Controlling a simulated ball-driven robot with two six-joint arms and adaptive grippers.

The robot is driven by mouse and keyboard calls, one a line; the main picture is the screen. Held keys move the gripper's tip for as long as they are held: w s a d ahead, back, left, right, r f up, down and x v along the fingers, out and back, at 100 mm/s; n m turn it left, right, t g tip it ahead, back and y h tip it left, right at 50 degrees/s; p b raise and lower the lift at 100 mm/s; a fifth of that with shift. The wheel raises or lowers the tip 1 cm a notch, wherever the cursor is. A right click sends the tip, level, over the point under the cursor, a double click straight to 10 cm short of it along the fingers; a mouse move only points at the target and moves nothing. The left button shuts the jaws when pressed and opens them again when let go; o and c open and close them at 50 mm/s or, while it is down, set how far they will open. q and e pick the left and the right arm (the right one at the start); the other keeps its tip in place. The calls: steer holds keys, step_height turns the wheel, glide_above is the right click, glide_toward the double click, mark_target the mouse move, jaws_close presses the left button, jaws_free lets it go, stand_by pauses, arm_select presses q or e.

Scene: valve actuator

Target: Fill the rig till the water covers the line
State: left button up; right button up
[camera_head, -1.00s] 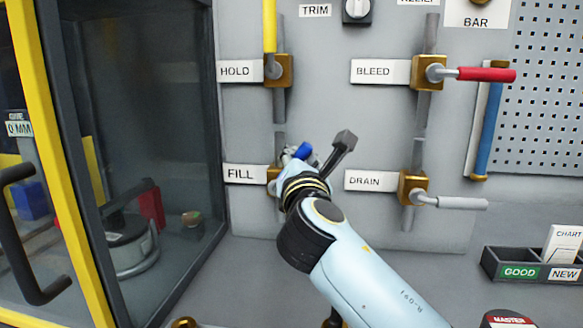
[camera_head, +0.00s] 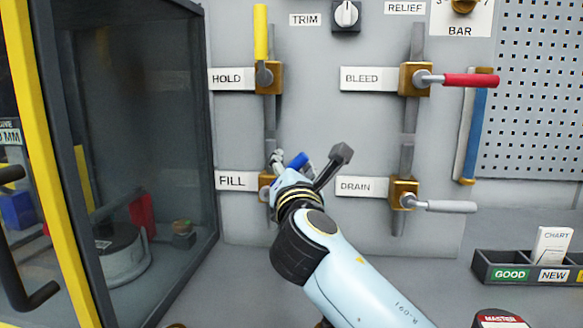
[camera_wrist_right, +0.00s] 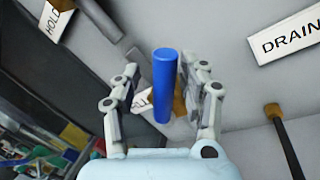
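The FILL valve has a brass body (camera_head: 265,185) beside its FILL label (camera_head: 237,181) and a blue lever (camera_head: 298,161). The lever tilts up to the right in the head view. My right gripper (camera_head: 288,164) is at this valve, and my arm hides part of it. In the right wrist view the blue lever (camera_wrist_right: 165,85) stands between the two spread fingers of my right gripper (camera_wrist_right: 160,78), with a visible gap on each side. A dark glass-fronted chamber (camera_head: 140,110) stands at the left, with an MM gauge plate (camera_head: 10,136). I see no clear water line. My left gripper is out of view.
The HOLD valve's yellow lever (camera_head: 260,32) points up. The red BLEED lever (camera_head: 470,80) and grey DRAIN lever (camera_head: 445,206) point right. A blue-and-white vertical tube (camera_head: 472,125) is at the right. A dark tray (camera_head: 490,268) sits lower right.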

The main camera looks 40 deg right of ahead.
steer(key=shift+w+d, duration=0.1)
steer(key=v, duration=0.7)
